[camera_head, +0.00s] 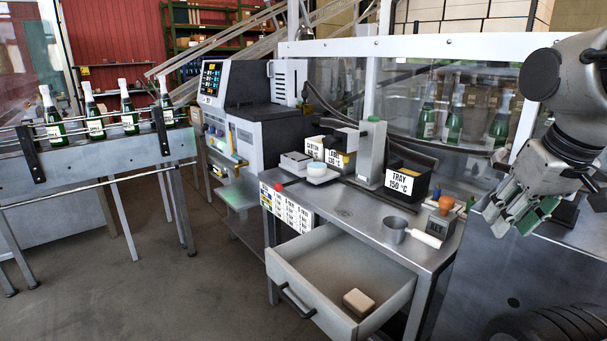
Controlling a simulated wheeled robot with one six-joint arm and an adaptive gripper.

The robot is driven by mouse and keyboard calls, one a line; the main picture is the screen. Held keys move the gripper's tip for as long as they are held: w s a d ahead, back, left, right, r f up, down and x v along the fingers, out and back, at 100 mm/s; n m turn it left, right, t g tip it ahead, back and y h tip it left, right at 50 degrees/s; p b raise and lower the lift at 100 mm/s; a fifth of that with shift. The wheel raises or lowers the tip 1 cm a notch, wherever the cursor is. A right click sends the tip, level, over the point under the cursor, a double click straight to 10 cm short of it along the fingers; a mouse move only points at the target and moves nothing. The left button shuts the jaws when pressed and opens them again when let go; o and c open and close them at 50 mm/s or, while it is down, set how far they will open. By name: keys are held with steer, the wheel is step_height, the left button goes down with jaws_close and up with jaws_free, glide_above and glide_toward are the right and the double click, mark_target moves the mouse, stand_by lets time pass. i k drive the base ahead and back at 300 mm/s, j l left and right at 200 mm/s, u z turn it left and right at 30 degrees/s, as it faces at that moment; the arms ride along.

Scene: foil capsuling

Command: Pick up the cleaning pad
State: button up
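A small beige block (358,302), which looks like the cleaning pad, lies in the open drawer (325,262), near its front right corner. My gripper (516,212) hangs at the right of the view, above and to the right of the bench, well apart from the drawer. Green shows around its fingers. I cannot tell whether it is open or shut. Nothing covers the block.
The metal bench (362,208) carries a black tray box (407,183), a metal cup (394,230), a white dish (318,172) and a grey upright device (372,150). Bottles (129,112) stand on a conveyor at left. The drawer juts into open floor.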

mark_target(360, 305)
steer(key=j, duration=0.65)
steer(key=k+j, duration=0.15)
steer(key=j, duration=0.45)
steer(key=z, duration=0.05)
